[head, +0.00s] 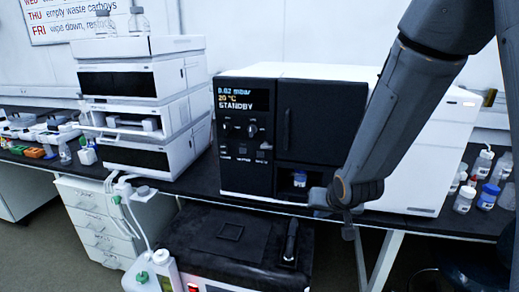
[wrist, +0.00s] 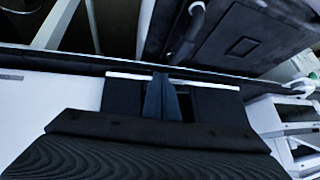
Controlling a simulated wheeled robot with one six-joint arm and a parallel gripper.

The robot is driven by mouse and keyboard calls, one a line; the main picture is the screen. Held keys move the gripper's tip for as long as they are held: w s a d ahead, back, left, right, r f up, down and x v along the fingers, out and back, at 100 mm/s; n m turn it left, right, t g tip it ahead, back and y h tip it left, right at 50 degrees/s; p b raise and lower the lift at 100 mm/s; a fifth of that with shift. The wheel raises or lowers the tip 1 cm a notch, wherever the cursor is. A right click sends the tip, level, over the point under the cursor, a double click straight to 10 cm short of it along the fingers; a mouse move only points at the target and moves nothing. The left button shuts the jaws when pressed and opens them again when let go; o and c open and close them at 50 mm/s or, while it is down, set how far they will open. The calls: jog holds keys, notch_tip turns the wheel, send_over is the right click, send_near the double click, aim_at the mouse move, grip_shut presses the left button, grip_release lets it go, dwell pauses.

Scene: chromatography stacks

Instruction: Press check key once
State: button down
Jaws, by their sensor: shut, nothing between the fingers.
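A white instrument with a black front (head: 247,175) stands on the bench in the head view. Its display (head: 235,95) reads 0.02 mbar, 20 °C, STANDBY. Below the display are knobs and a row of small dark keys (head: 243,150). Their labels are too small to read, so I cannot tell which is the check key. My gripper (head: 320,197) is low in front of the instrument, right of and below the keys. In the wrist view my gripper (wrist: 161,78) has its fingers together and empty. No keys show there.
A small blue-labelled vial (head: 299,179) sits in a recess behind my gripper. A stack of white modules (head: 140,100) stands to the left. Bottles (head: 488,195) stand on the bench at right. A black unit (head: 230,245) is below the bench edge.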

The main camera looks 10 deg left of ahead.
aim_at(260, 154)
jog(key=w+a+r+t+y+p, duration=0.3)
jog(key=a+r+y, duration=0.1)
jog(key=a, duration=0.6)
jog(key=w+a+r+t+y+p, duration=0.2)
jog(key=w+a+r+y+p, duration=0.1)
jog(key=a, duration=0.7)
jog(key=shift+a+r+t+y, duration=0.2)
jog(key=shift+r+t+y, duration=0.25)
jog(key=shift+y, duration=0.25)
jog(key=shift+w, duration=0.15)
jog(key=w+d+b, duration=0.1)
jog(key=w+b, duration=0.1)
jog(key=w, duration=0.6)
jog(key=shift+w, duration=0.3)
jog(key=shift+w+d, duration=0.1)
jog(key=shift+w+b, duration=0.3)
jog(key=shift+b, duration=0.1)
